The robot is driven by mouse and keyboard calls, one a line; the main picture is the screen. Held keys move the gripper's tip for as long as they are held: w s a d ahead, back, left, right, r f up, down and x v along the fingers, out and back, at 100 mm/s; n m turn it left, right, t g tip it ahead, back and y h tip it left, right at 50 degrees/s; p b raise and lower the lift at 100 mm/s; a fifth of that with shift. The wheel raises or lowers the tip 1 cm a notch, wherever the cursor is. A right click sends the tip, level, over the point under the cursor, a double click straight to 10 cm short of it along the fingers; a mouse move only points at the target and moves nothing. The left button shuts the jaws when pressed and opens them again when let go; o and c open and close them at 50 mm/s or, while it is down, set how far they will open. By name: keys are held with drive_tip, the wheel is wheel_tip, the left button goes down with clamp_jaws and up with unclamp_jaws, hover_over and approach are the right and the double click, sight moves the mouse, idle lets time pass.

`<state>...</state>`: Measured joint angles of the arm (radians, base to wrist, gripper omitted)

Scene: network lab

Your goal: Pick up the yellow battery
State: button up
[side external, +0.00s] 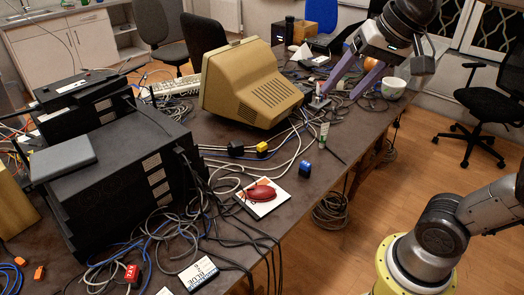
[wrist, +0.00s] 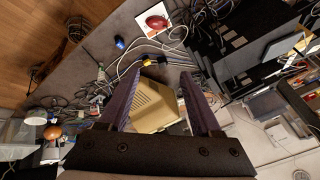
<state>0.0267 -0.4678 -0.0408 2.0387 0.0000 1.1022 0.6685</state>
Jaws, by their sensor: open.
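A small yellow block (side external: 262,147), which looks like the yellow battery, lies on the dark table in front of the beige monitor, among cables. It also shows in the wrist view (wrist: 146,61), just beyond the fingertips in the picture. My gripper (side external: 339,94) has two purple fingers and is open with nothing between them. In the side view it hangs over the table's far right part, up and to the right of the yellow block. In the wrist view my gripper (wrist: 158,74) is spread, with the monitor behind the gap.
The beige monitor (side external: 250,85) stands close behind the yellow block. A black block (side external: 236,148) lies left of it and a blue block (side external: 305,170) to its right. A red mouse (side external: 260,190) rests on a white card. Black equipment (side external: 120,190) and loose cables fill the left.

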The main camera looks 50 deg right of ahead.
drive_tip(key=w+d+r+m, duration=0.1)
drive_tip(key=w+r+m, duration=0.15)
drive_tip(key=w, duration=0.45)
drive_tip(key=m+g, duration=0.6)
drive_tip(key=m, duration=0.2)
hover_over(262, 144)
wheel_tip(262, 144, down, 37)
drive_tip(key=shift+f, duration=3.15)
clamp_jaws()
